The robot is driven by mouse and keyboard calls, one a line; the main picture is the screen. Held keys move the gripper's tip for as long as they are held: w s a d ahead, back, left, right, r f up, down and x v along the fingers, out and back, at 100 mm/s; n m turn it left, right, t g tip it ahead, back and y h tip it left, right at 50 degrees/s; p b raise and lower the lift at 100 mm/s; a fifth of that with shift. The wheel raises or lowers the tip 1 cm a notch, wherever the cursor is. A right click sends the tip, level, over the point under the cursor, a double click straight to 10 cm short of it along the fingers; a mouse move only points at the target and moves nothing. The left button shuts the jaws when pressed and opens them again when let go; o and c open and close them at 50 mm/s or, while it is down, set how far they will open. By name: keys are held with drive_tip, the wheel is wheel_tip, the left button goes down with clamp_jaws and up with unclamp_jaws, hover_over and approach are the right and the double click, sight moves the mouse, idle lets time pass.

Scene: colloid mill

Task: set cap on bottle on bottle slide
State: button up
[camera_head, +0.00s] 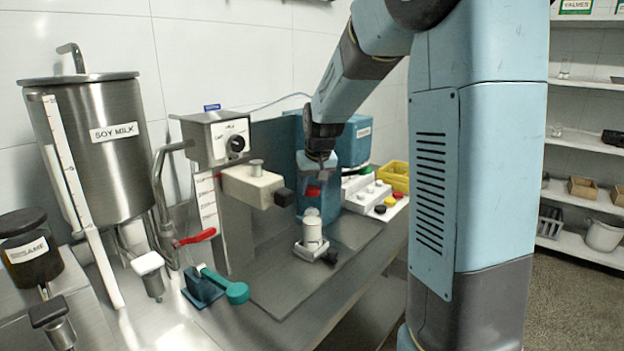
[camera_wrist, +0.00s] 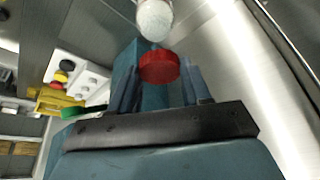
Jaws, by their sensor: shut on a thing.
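My gripper (camera_wrist: 159,85) is shut on a red cap (camera_wrist: 159,66), which sits between its two fingers in the wrist view. The red cap also shows in the head view (camera_head: 313,191), partly hidden by my gripper. A small pale bottle (camera_head: 312,231) stands upright on the bottle slide (camera_head: 308,251), below the cap and apart from it in the head view. The bottle's pale rounded top (camera_wrist: 155,19) shows at the top edge of the wrist view, a little beyond the cap. Whether cap and bottle are in line cannot be told.
A beige nozzle block (camera_head: 250,186) with a dark end juts out just left of my gripper. A white rack with caps (camera_head: 368,192) and a yellow bin (camera_head: 396,175) stand to the right, behind. A teal-handled clamp (camera_head: 220,286) lies at front left.

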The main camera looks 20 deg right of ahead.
sight(313, 211)
drive_tip(key=shift+f, duration=2.05)
drive_tip(key=shift+s+f, duration=0.1)
drive_tip(key=shift+f, duration=0.6)
idle(1.1)
drive_tip(key=o, duration=1.5)
drive_tip(key=shift+r, duration=3.45)
